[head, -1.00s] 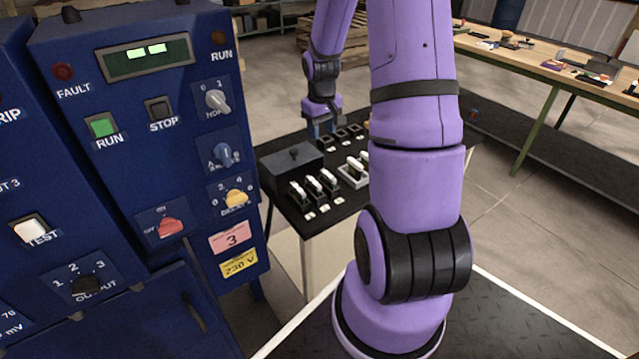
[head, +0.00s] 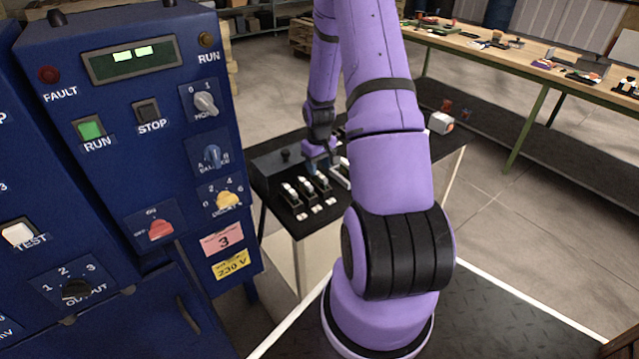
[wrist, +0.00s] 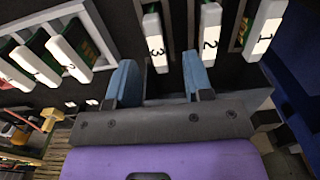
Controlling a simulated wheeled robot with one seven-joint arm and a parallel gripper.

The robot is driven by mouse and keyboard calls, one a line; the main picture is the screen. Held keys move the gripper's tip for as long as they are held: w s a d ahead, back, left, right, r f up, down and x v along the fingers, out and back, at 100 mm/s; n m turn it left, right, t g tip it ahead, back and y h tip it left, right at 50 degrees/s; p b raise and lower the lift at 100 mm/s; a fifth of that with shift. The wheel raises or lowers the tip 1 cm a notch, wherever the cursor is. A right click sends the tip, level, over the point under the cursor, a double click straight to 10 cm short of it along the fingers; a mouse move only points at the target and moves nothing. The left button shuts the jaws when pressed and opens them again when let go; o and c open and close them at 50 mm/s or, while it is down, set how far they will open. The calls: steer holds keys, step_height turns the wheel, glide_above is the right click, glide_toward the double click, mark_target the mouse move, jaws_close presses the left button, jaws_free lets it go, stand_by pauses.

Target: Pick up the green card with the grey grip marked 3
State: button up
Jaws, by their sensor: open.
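In the wrist view, a card with a pale grey-white grip marked 3 (wrist: 156,45) stands in a dark slot, with little of its board visible. My gripper (wrist: 160,66) is open, its two blue fingers on either side of this grip's near end, with gaps on both sides. I cannot tell how far above the grip the fingers are. Grips marked 2 (wrist: 210,35) and 1 (wrist: 262,28) stand to the right; the right finger is close to grip 2. In the head view, my gripper (head: 321,160) is just behind the row of cards (head: 308,188).
A white-edged rack (wrist: 40,20) with several pale-gripped green cards lies to the left in the wrist view. The blue control cabinet (head: 130,120) stands left of the black table (head: 275,212). A dark box (head: 280,168) sits on that table. A wooden bench (head: 540,62) is farther right.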

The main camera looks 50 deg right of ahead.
mark_target(320, 175)
step_height(320, 175, down, 5)
steer(key=shift+d, duration=0.1)
stand_by(0.3)
jaws_close()
